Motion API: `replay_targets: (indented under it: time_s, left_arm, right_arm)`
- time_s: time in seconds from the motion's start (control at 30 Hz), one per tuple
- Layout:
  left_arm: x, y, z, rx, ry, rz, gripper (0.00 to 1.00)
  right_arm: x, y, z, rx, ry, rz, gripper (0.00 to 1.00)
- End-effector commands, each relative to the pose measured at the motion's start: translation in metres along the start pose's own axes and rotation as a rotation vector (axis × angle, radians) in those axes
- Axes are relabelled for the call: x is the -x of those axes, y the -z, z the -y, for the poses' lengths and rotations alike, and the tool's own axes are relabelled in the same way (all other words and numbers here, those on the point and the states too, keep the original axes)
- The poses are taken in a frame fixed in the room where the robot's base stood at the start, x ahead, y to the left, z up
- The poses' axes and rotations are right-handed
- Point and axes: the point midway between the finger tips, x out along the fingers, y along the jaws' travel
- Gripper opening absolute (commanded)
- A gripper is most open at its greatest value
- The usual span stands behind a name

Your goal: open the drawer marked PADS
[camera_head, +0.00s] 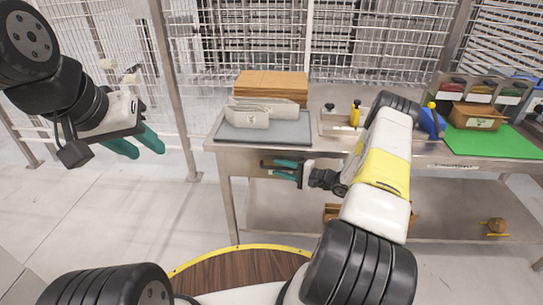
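The steel workbench (330,150) has a front panel below its top, where my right gripper (273,168) is. I cannot make out the PADS marking on any drawer front; my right arm covers much of the bench front. The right gripper's two teal fingers point left with a gap between them. A small dark bar lies by their tips; I cannot tell whether they touch it. My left gripper (138,146) is open and empty, held in the air left of the bench.
A lower shelf (280,200) runs beneath. Mesh fencing stands behind. Floor at left is clear.

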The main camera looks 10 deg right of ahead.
Motion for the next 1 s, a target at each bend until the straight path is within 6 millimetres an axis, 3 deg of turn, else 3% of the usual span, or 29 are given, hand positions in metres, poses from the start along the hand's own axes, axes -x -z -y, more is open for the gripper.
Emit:
replay_targets:
  time_s: [0.3, 0.5, 1.0]
  left_arm:
    - [0.0000, 0.0000, 0.0000, 0.000, 0.000, 0.000, 0.36]
    - [0.0000, 0.0000, 0.0000, 0.000, 0.000, 0.000, 0.36]
    - [0.0000, 0.0000, 0.0000, 0.000, 0.000, 0.000, 0.36]
  right_arm:
    - [-0.0045, 0.0001, 0.0000, -0.001, -0.001, -0.001, 0.34]
    - [-0.0043, 0.0000, 0.0001, 0.000, -0.001, 0.000, 0.00]
    - [-0.0041, 0.0000, 0.0001, 0.000, -0.001, 0.000, 0.00]
